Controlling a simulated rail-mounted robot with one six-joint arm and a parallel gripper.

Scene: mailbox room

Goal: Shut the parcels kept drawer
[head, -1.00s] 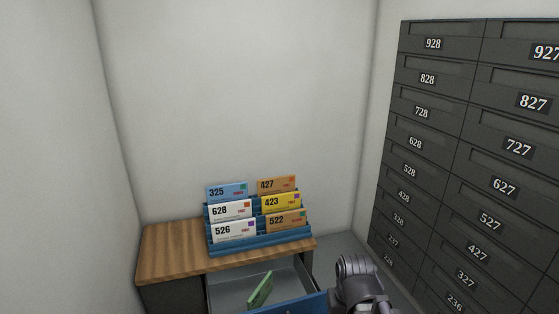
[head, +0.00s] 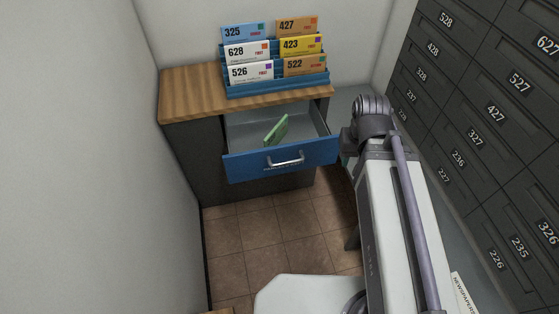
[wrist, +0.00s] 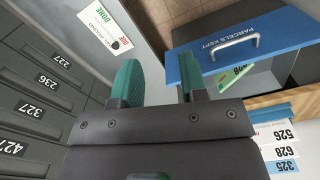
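The parcels kept drawer (head: 240,169) is open, pulled out of the wood-topped cabinet (head: 185,93). Its front is blue with a metal bar handle (head: 286,160). A green item (head: 276,130) leans inside it. In the wrist view the blue front (wrist: 285,39) reads PARCELS KEPT, with its handle (wrist: 236,42) at the upper right. My gripper (wrist: 160,72) has two green fingers, apart with nothing between them. In that view the drawer's near corner appears close beside the right finger; I cannot tell whether they touch.
A blue rack (head: 285,87) of numbered letters stands on the cabinet top. Dark numbered mailboxes (head: 480,140) line the right wall. A labelled tray or card (wrist: 105,25) shows in the wrist view. Tiled floor (head: 285,235) lies clear before the drawer.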

